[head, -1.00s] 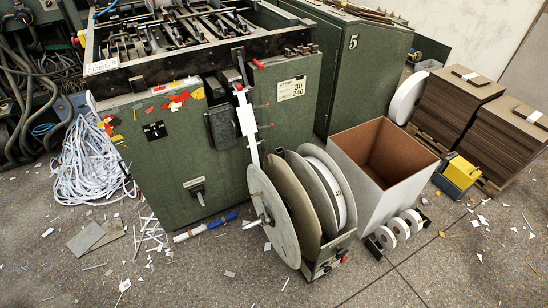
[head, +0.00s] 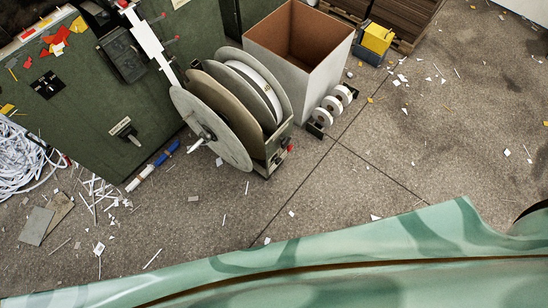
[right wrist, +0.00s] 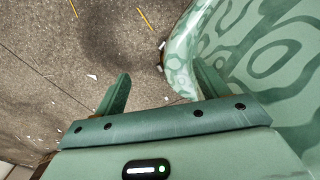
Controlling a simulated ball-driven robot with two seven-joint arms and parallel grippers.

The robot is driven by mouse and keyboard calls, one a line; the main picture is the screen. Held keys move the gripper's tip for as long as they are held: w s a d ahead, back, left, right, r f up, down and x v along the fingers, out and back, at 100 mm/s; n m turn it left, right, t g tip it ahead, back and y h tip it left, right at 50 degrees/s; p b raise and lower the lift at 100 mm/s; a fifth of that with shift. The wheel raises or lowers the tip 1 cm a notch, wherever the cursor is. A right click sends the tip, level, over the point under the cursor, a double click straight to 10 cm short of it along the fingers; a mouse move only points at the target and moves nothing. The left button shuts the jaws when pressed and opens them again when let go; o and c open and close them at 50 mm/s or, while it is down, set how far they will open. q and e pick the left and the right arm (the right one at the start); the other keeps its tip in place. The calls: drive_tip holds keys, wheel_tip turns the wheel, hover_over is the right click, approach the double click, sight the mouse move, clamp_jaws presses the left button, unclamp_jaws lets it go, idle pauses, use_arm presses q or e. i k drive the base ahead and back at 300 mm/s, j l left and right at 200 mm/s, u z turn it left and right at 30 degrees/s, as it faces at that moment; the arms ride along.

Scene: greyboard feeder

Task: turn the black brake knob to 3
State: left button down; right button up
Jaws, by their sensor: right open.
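The reel stand (head: 273,150) holds large grey discs (head: 212,130) and a white roll. On its lower front end are a small dark knob-like part (head: 277,159) and a red one (head: 291,148). They are too small to read any numbers, and I cannot tell for sure which is the brake knob. A dark lever with a label plate (head: 124,129) is on the green machine (head: 100,100). My left gripper is not in view.
An open box (head: 275,75) stands behind the reel stand, with small white rolls (head: 333,104) beside it. A yellow-topped bin (head: 376,39) is farther back. White strips (head: 25,160) are heaped at left. Concrete floor (head: 420,150) with paper scraps is clear at right.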

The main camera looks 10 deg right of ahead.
sight(279, 161)
drive_tip(key=u, duration=0.4)
drive_tip(key=l+u, duration=0.15)
drive_tip(key=u, duration=0.6)
drive_tip(key=l+u, duration=0.15)
drive_tip(key=u, duration=0.2)
drive_tip(key=l+u, duration=0.3)
drive_tip(key=l, duration=0.15)
drive_tip(key=k+l+u, duration=0.15)
drive_tip(key=l+u, duration=0.15)
drive_tip(key=l, duration=0.15)
drive_tip(key=k+l+u, duration=0.1)
drive_tip(key=l+u, duration=0.2)
drive_tip(key=k+l+u, duration=0.25)
drive_tip(key=l, duration=0.25)
drive_tip(key=k+l+u, duration=0.15)
drive_tip(key=l+u, duration=0.15)
drive_tip(key=k+l, duration=0.6)
drive_tip(key=l, duration=0.2)
drive_tip(key=k+l+u, duration=0.1)
drive_tip(key=k+l, duration=0.5)
drive_tip(key=l, duration=0.25)
